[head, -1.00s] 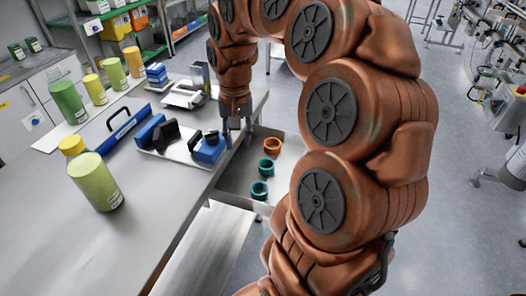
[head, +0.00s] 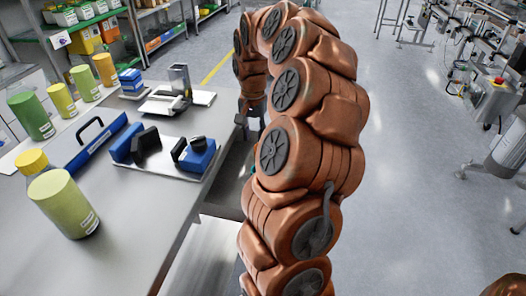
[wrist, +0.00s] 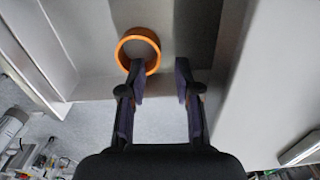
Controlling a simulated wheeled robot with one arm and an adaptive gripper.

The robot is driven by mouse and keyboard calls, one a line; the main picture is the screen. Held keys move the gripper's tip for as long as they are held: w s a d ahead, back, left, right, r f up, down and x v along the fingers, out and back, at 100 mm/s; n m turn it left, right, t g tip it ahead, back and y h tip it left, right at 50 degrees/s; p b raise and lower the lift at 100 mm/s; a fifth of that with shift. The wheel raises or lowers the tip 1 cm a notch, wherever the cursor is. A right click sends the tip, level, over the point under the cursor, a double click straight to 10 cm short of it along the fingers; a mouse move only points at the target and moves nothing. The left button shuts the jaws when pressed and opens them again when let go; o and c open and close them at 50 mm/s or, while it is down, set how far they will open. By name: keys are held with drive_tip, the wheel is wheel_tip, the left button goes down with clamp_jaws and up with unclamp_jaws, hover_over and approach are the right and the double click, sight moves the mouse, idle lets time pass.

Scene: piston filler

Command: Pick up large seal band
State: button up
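An orange ring-shaped band (wrist: 124,45) stands in a grey drawer or tray in the wrist view. I cannot tell for sure whether it is the large seal band. My gripper (wrist: 160,66) is open, with nothing between its two dark fingers. The left fingertip overlaps the lower right of the band in the picture; whether they touch I cannot tell. The right fingertip is clear of the band. In the head view my gripper (head: 250,122) is beside the table's right edge, partly hidden, and my arm hides most of the drawer and the bands.
Grey walls of the drawer (wrist: 88,85) lie around the band. The table (head: 130,240) at left holds a metal plate with blue blocks (head: 122,148), a blue tool with a handle (head: 95,145), a metal fixture (head: 178,90) and several green and yellow bottles.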

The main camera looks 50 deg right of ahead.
wheel_tip(320, 180, down, 5)
drive_tip(key=shift+d+r, duration=0.15)
clamp_jaws()
